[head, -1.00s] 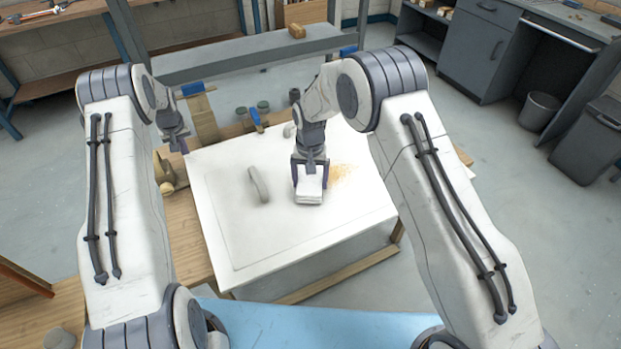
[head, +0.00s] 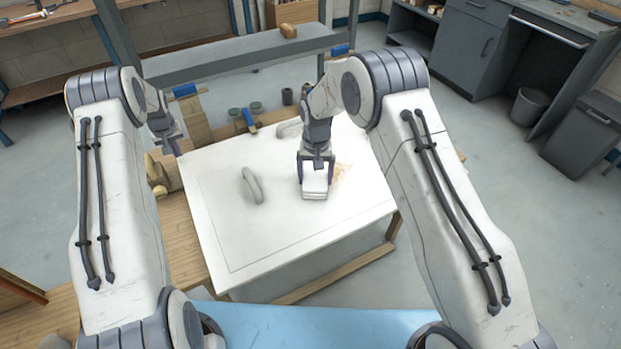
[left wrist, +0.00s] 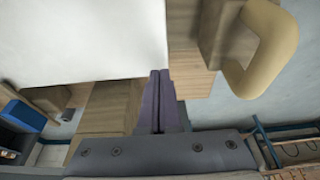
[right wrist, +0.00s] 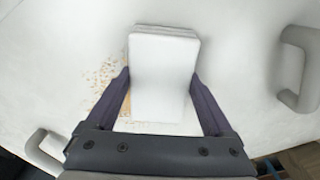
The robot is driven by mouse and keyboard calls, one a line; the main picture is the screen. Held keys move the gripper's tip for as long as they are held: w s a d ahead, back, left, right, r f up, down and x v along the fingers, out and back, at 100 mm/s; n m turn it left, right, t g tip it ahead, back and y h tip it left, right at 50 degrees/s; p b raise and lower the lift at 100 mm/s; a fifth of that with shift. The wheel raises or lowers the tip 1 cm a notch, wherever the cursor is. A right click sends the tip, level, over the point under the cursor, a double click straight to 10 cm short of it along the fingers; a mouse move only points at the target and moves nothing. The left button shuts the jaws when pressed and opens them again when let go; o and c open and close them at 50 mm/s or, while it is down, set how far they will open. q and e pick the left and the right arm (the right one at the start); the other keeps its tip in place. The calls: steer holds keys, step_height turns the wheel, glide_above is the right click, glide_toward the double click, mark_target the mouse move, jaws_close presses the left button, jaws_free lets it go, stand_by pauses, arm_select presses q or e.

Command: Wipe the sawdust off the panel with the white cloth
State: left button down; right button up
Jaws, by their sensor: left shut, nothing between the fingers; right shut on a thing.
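The white panel (head: 262,228) lies flat on a wooden-framed bench, with grey handles on it. My right gripper (head: 316,184) is shut on the folded white cloth (head: 314,194), which rests on or just above the panel. In the right wrist view the cloth (right wrist: 163,75) sits between the two purple fingers. Sawdust (right wrist: 108,85) shows to the left of the cloth there; in the head view a faint patch of sawdust (head: 341,175) lies to its right. My left gripper (head: 176,148) is shut and empty by the panel's far left edge. Its fingers (left wrist: 159,80) meet in the left wrist view.
One grey handle (head: 252,186) stands on the panel left of the cloth, another handle (head: 288,128) near the far edge. A tan curved object (left wrist: 258,48) is beside my left gripper. A blue-handled clamp (head: 246,119) and small dark cups are behind the panel.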

mark_target(342, 168)
steer(key=shift+w+d+f, duration=0.1)
steer(key=shift+w+d, duration=0.45)
steer(key=shift+d, duration=0.45)
steer(key=shift+w+d, duration=0.6)
steer(key=shift+d, duration=0.45)
steer(key=shift+w+d+f, duration=0.1)
steer(key=shift+w+d, duration=0.45)
steer(key=shift+d, duration=0.45)
steer(key=shift+w+d+r, duration=0.1)
steer(key=shift+w+d, duration=0.4)
steer(key=shift+d, duration=0.3)
steer(key=shift+w+d+r, duration=0.1)
steer(key=shift+w+d, duration=0.35)
steer(key=shift+d, duration=0.35)
steer(key=shift+w+d+f, duration=0.1)
steer(key=shift+w+d, duration=0.35)
steer(key=shift+d, duration=0.25)
steer(key=shift+w+d+f, duration=0.1)
steer(key=shift+w+d, duration=0.3)
steer(key=shift+d, duration=0.3)
steer(key=shift+w+a+r, duration=0.1)
steer(key=shift+w+a, duration=0.4)
steer(key=shift+w, duration=0.25)
